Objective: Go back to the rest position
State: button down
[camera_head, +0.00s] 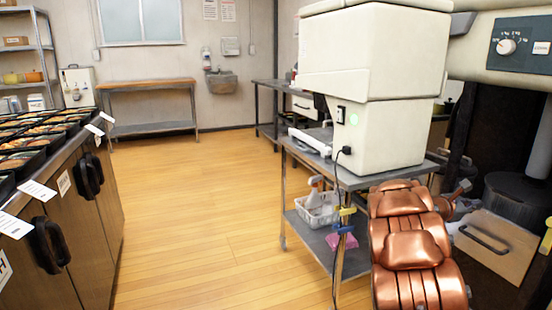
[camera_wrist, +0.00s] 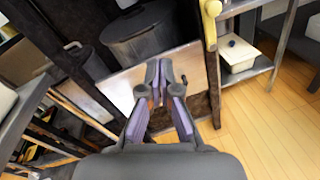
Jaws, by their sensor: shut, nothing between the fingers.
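My gripper (camera_wrist: 160,75) shows in the wrist view with its fingertips together and nothing between them. It points toward a brown board or box (camera_wrist: 122,80) and a dark round bin (camera_wrist: 140,38). In the head view my copper-coloured arm is at the lower right, beside a metal cart (camera_head: 350,180). The gripper cannot be made out in the head view. Bento trays (camera_head: 35,140) with food stand in rows on a counter (camera_head: 95,195) at the left, far from my arm.
A large cream machine (camera_head: 375,110) sits on the cart. A white basket (camera_head: 318,210) with a spray bottle is on its lower shelf. A wooden-topped table (camera_head: 150,85) and a shelf rack (camera_head: 30,50) stand at the back. The wooden floor (camera_head: 200,200) between counter and cart is clear.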

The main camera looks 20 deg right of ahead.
jog(key=s+a+r+m+g+y+p, duration=0.1)
jog(key=s+a+r+m+y+p, duration=0.25)
jog(key=a+r+p, duration=0.6)
jog(key=s+a+r+m+y+p, duration=0.2)
jog(key=a+r+m+p, duration=0.3)
jog(key=a, duration=0.7)
jog(key=s+a+r+m+y+p, duration=0.1)
jog(key=s+a+r+y+p, duration=0.2)
jog(key=a, duration=1.1)
jog(key=s+a+r+m+t+y+p, duration=0.1)
jog(key=s+a+r+y+p, duration=0.3)
jog(key=a, duration=1.1)
jog(key=s+a+r+m+t+y+p, duration=0.1)
jog(key=s+a+r+y+p, duration=0.3)
jog(key=s+a+p, duration=0.4)
jog(key=a+r+m+p, duration=0.1)
jog(key=a+p, duration=0.4)
jog(key=a, duration=0.2)
jog(key=shift+a, duration=0.15)
